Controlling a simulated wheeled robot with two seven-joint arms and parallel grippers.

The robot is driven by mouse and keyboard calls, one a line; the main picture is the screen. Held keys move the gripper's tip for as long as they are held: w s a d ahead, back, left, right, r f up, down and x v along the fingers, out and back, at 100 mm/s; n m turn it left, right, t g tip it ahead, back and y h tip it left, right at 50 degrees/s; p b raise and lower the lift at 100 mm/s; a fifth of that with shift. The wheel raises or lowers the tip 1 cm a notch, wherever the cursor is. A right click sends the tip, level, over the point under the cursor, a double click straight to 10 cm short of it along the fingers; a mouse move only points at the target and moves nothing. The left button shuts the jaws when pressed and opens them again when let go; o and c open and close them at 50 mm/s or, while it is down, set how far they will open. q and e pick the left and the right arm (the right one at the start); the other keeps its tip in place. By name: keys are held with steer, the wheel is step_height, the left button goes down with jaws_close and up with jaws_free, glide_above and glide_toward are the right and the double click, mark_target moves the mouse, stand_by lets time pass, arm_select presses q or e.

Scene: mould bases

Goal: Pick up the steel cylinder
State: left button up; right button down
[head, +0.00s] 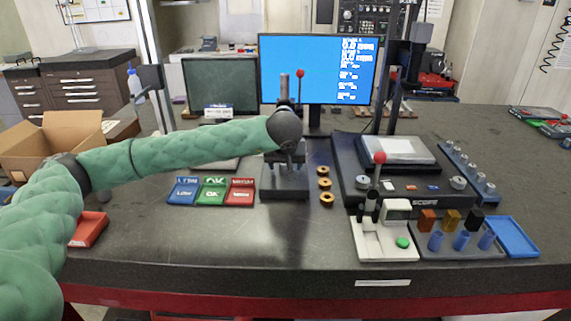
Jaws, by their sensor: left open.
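My left arm reaches in from the left, and its gripper (289,155) hangs over the dark base of a press-like stand (285,187). The gripper is open; its fingers are small and dark here, and I cannot see clearly what is between them. A grey upright cylinder (284,87) shows above my wrist, beside a red-knobbed lever (300,74); it looks like part of the stand. I cannot tell for certain which item is the steel cylinder. Several small metallic round pieces sit in a slanted blue-grey rack (468,172) at the right. My right gripper is out of view.
Blue, green and red labelled bins (213,190) lie left of the stand. Brass rings (325,184) lie right of it. A black scope base (410,185), a white fixture (383,238) and a blue tray (512,236) fill the right. The front middle is clear.

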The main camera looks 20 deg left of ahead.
arm_select(q)
steer(key=shift+x, duration=0.8)
jaws_close()
